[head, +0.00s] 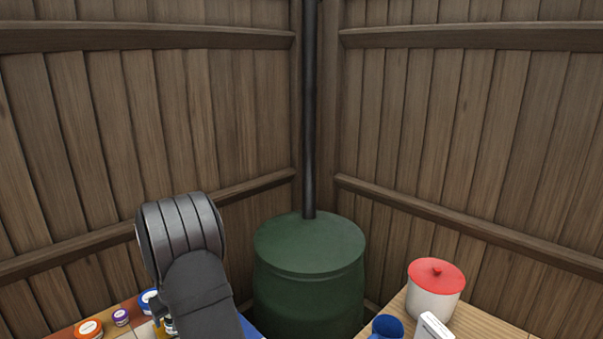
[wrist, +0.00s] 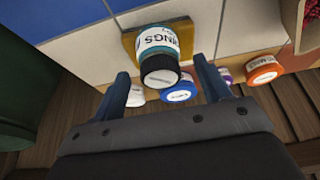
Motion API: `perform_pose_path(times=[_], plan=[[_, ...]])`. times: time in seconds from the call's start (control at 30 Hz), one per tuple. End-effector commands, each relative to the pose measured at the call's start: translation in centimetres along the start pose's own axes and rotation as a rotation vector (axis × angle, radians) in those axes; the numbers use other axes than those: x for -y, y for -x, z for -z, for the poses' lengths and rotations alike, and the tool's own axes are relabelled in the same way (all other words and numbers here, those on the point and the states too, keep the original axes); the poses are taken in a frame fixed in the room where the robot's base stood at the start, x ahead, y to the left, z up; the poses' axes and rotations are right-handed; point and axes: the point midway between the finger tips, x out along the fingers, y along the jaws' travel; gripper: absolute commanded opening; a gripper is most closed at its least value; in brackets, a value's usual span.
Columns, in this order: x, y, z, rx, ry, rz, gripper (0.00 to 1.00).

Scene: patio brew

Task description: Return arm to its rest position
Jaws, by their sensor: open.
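My gripper (wrist: 170,90) shows in the wrist view with its two blue fingers spread apart. It is open. A jar with a black lid and a teal and white label (wrist: 160,60) stands between and just beyond the fingers, on a yellow patch (wrist: 128,42). I cannot tell whether the fingers touch it. In the head view my arm rises at the lower left, and its bent grey link hides the gripper and part of the tiled table.
Jars with orange (head: 89,328), purple (head: 121,316) and blue (head: 148,300) lids stand near my arm. A green barrel (head: 308,270) stands in the corner. A white pot with a red lid (head: 435,288), a blue object (head: 387,326) and a white box (head: 434,327) are on the wooden table at right.

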Motion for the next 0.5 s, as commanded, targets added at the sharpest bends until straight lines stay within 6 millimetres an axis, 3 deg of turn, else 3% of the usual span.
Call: perform_pose_path(times=[0.2,0.3,0.5], plan=[[0.0,-3.2,-0.2,0.002,0.0,0.0,0.7],[0.0,-1.6,0.6,-0.004,0.001,-0.001,0.7],[0.0,-0.6,0.8,-0.001,0.0,0.0,0.7]])
